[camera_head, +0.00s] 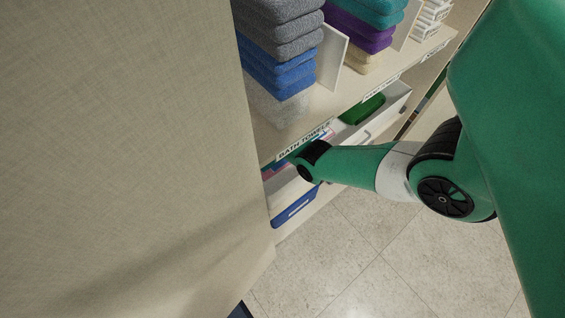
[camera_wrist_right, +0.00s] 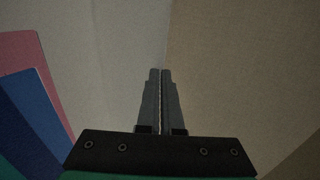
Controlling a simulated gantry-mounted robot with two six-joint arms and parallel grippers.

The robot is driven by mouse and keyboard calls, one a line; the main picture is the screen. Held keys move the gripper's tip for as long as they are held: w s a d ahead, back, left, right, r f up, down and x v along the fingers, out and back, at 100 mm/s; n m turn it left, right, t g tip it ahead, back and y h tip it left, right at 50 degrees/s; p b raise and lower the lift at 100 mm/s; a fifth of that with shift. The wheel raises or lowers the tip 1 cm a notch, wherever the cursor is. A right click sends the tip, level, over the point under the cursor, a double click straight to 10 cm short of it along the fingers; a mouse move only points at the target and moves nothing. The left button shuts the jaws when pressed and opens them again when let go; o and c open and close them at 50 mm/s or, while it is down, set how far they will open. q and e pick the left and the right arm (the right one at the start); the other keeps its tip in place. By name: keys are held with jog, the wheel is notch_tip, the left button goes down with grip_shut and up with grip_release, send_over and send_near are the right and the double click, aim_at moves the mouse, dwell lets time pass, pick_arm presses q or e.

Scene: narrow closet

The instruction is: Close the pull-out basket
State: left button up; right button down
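A pale pull-out basket (camera_head: 383,122) juts from under the lower shelf in the head view, with a green item inside; it stands open. My right arm reaches in from the right, and its wrist is in front of the compartment left of this basket. My right gripper (camera_wrist_right: 161,75) shows in the right wrist view, with its two fingers together and nothing between them. The fingers point toward plain pale and tan panels; contact cannot be told. In the head view the right fingertips are hidden. My left gripper is not in view.
A large beige panel (camera_head: 120,150) fills the left. Stacked towels (camera_head: 280,50) stand on the shelf above. Pink (camera_wrist_right: 22,52) and blue (camera_wrist_right: 38,105) items are left of the fingers. The tiled floor (camera_head: 370,260) is clear.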

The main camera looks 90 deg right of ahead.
jog(key=shift+f, duration=0.15)
jog(key=p+v, duration=0.5)
jog(key=v, duration=0.2)
jog(key=shift+a+r+p, duration=0.2)
jog(key=shift+r+p, duration=0.05)
jog(key=shift+p, duration=0.15)
jog(key=shift+s, duration=0.2)
